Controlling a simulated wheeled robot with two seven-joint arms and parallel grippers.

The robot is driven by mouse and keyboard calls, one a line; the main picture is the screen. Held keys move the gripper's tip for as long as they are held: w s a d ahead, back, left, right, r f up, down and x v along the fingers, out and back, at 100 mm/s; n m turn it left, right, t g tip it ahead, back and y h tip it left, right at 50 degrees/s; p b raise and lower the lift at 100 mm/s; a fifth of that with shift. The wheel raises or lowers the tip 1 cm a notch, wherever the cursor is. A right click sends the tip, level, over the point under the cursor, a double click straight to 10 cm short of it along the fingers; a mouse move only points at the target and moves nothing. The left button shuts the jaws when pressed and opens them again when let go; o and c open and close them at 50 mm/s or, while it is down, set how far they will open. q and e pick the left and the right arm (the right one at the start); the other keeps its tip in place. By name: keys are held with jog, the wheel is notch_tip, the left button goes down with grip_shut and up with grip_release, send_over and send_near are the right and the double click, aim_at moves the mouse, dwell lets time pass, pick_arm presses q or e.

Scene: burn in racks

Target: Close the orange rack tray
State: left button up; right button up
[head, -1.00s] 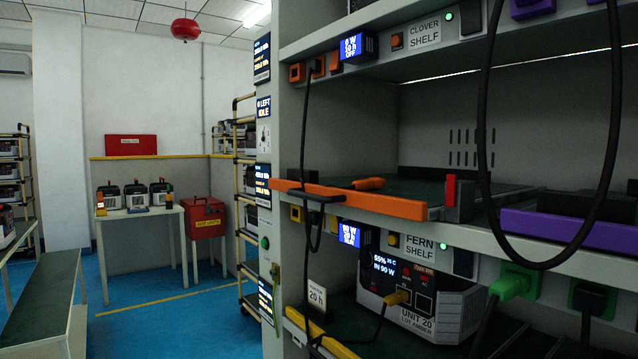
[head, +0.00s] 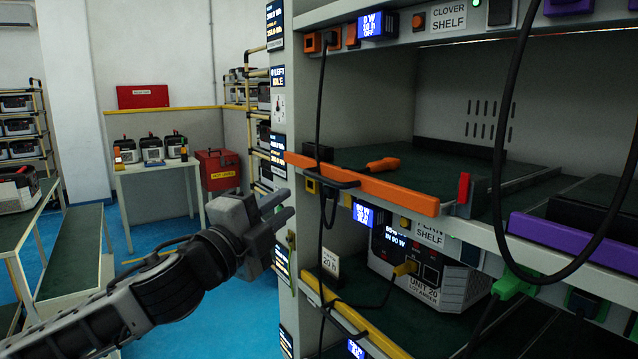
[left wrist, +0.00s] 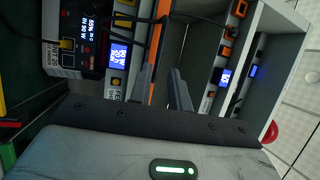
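The orange rack tray shows its orange front bar (head: 385,191) in the head view, at the Clover shelf, with a black handle (head: 322,177) near its left end. The bar stands out in front of the rack's face. An orange-handled tool (head: 382,164) lies on the dark green surface behind it. My left gripper (head: 290,203) is open and empty, left of and below the bar's left end, apart from it in the head view. In the left wrist view the fingers (left wrist: 166,68) are spread, with the orange bar (left wrist: 158,45) beyond them. My right gripper is not in view.
A black cable hangs past the handle, and a thick black cable loop (head: 497,170) hangs at the right. A purple tray bar (head: 570,243) is right of the orange one. Unit 20 (head: 425,275) sits on the Fern shelf below. Open floor (head: 220,300) lies left of the rack.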

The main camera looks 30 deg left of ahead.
aim_at(317, 179)
pick_arm(q)
jog(key=w+p, duration=0.1)
jog(key=w, duration=0.2)
jog(key=w+r+p, duration=0.1)
jog(key=w, duration=0.3)
jog(key=w+r+p, duration=0.1)
jog(key=w+p, duration=0.1)
jog(key=w, duration=0.1)
jog(key=shift+w+a+r, duration=0.1)
jog(key=shift+w+r, duration=0.05)
jog(key=shift+w, duration=0.5)
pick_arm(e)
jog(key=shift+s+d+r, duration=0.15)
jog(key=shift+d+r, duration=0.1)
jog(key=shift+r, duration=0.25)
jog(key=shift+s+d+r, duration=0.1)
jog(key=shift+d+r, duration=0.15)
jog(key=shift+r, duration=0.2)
pick_arm(q)
grip_shut()
